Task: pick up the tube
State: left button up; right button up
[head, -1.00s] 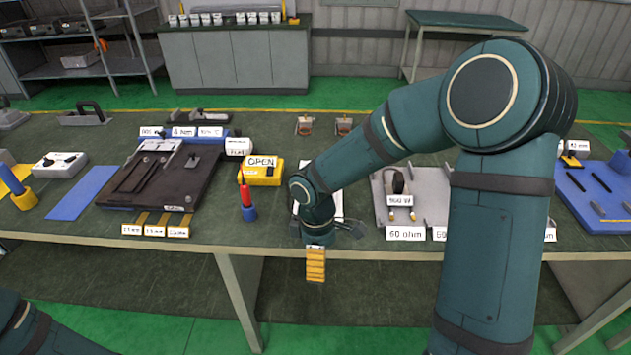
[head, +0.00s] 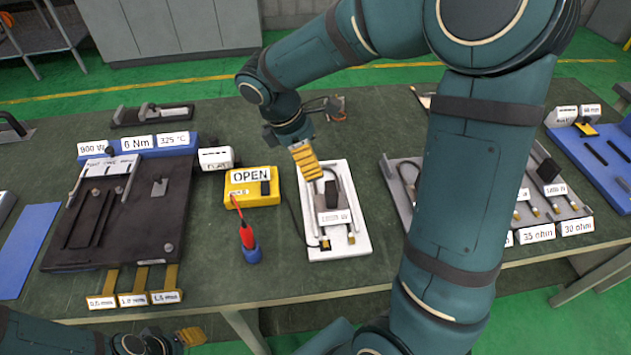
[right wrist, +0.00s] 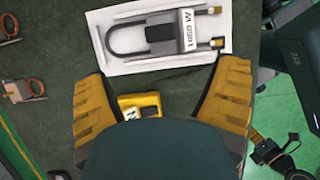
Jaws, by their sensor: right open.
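A grey U-shaped heating tube (head: 346,187) with a labelled block lies on a white tray (head: 360,246) near the middle of the table. In the right wrist view the tube (right wrist: 111,38) lies on the tray (right wrist: 92,68) beyond my fingers, its label reading 1050 W. My right gripper (head: 306,160) is above the tray's far end; in the wrist view this gripper (right wrist: 163,78) is open and empty, fingers spread and apart from the tube. My left gripper (head: 178,341) is low at the front left, partly cut off; its jaw state is unclear.
A yellow box marked OPEN (head: 264,200) and a red-and-blue tool (head: 248,240) stand left of the tray. A dark fixture (head: 60,247) is farther left. A grey tray (head: 400,188) with more tubes is to the right, partly behind my right arm.

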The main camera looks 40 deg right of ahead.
aim_at(331, 187)
jog(key=b+x, duration=0.2)
jog(key=x, duration=0.6)
jog(key=shift+s+d+f, duration=0.1)
jog(key=shift+s+f, duration=0.05)
jog(key=shift+f, duration=0.15)
jog(key=b+x, duration=0.2)
jog(key=x, duration=0.3)
jog(key=shift+f, duration=0.1)
jog(key=c, duration=1.4)
